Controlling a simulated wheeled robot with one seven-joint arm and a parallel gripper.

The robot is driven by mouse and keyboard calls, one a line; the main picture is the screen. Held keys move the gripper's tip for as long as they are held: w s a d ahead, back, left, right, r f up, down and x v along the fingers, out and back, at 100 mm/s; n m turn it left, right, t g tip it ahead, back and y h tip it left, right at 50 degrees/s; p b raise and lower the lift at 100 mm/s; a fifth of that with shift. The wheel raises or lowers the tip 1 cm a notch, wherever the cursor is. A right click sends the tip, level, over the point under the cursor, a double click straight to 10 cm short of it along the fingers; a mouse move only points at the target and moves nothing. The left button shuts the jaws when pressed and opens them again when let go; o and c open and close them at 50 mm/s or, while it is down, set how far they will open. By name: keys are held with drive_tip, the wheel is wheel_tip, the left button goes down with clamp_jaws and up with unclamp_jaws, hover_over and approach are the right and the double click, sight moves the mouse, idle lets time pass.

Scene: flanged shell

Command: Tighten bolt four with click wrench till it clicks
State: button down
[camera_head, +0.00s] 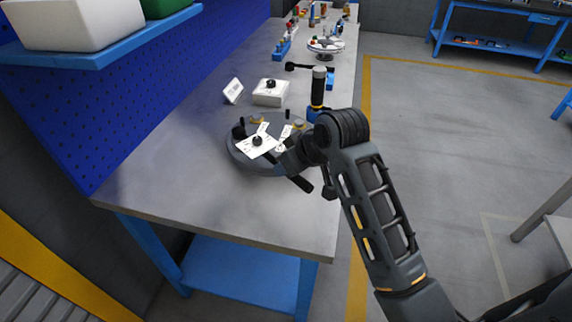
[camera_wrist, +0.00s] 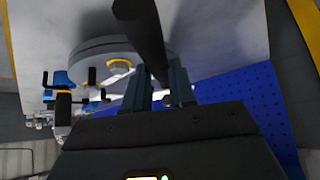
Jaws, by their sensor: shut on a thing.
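The flanged shell (camera_head: 243,163) is a round grey disc on the bench, with white labels, yellow pieces and dark bolt-like parts on top. In the wrist view its grey rim (camera_wrist: 95,52) shows upside down. My gripper (camera_head: 284,162) is low at the shell's right side, partly hidden by my wrist. In the wrist view my gripper (camera_wrist: 160,88) is shut on a long dark bar, which appears to be the click wrench (camera_wrist: 146,35). Its dark end (camera_head: 301,184) sticks out toward the front. The wrench's working end is hidden, so I cannot tell whether it sits on bolt four.
A black upright handle (camera_head: 318,88) with a yellow band stands just behind my wrist. A white box (camera_head: 270,94) with a black knob and a white card (camera_head: 233,91) lie behind the shell. A blue pegboard (camera_head: 150,100) borders the left. The bench front (camera_head: 215,215) is clear.

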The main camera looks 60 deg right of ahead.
idle(0.3)
drive_tip(key=shift+r, duration=3.05)
drive_tip(key=shift+w, duration=0.1)
